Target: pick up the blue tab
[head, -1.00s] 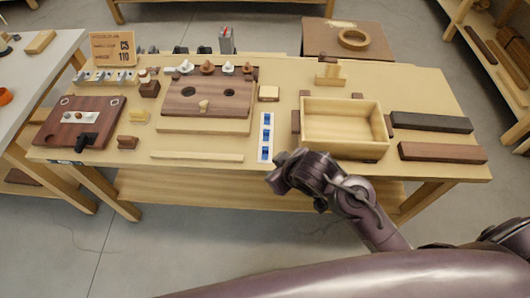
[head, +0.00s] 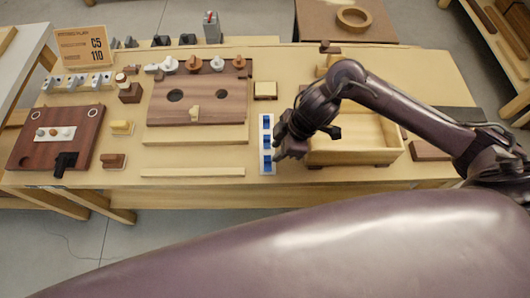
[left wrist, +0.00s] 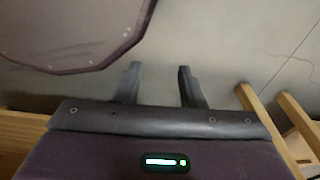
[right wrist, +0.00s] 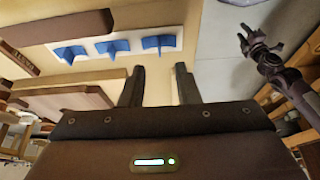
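Blue tabs stand in a row on a white strip on the bench. In the head view the strip (head: 262,172) lies right of the wooden board with two holes, and my right gripper (head: 277,150) is over or beside its right edge. The right wrist view shows three blue tabs: left (right wrist: 70,53), middle (right wrist: 112,47) and right (right wrist: 158,42). My right gripper (right wrist: 159,68) is open and empty there, with the right tab beyond its fingertips and apart from them. My left gripper (left wrist: 159,68) is open and empty over the floor; the head view does not show it.
An open wooden box (head: 385,130) stands right of the strip, partly behind my right arm. The holed board (head: 215,108) and a thin wooden bar (head: 193,172) lie to the left. A dark panel with a black handle (head: 64,160) is at far left.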

